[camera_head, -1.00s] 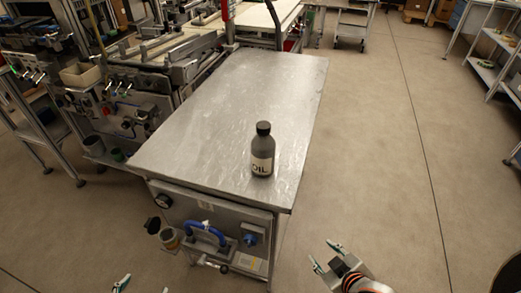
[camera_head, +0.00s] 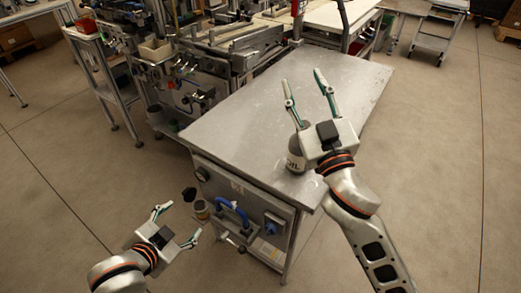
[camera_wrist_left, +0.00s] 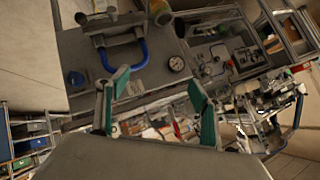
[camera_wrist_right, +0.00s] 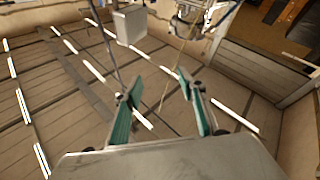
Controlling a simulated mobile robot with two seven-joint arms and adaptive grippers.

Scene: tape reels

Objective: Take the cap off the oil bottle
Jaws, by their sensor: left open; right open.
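The dark grey oil bottle (camera_head: 294,161) stands upright on the metal table near its front right corner, with part of its "OIL" label showing in the head view. My right gripper covers much of it, and I cannot make out its cap. My right gripper (camera_head: 301,77) is open and empty, fingers pointing up the picture over the table. In the right wrist view it (camera_wrist_right: 157,74) has nothing between its fingers. My left gripper (camera_head: 184,218) is open and empty, in front of the table and lower left of the bottle. It also shows in the left wrist view (camera_wrist_left: 158,77).
The metal table (camera_head: 235,125) is otherwise bare. Its front carries a blue handle (camera_head: 232,212) and a blue knob (camera_head: 270,228), with small cups (camera_head: 200,209) beside them. Machinery (camera_head: 190,85) stands along its left side. Open floor (camera_head: 430,150) lies to the right.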

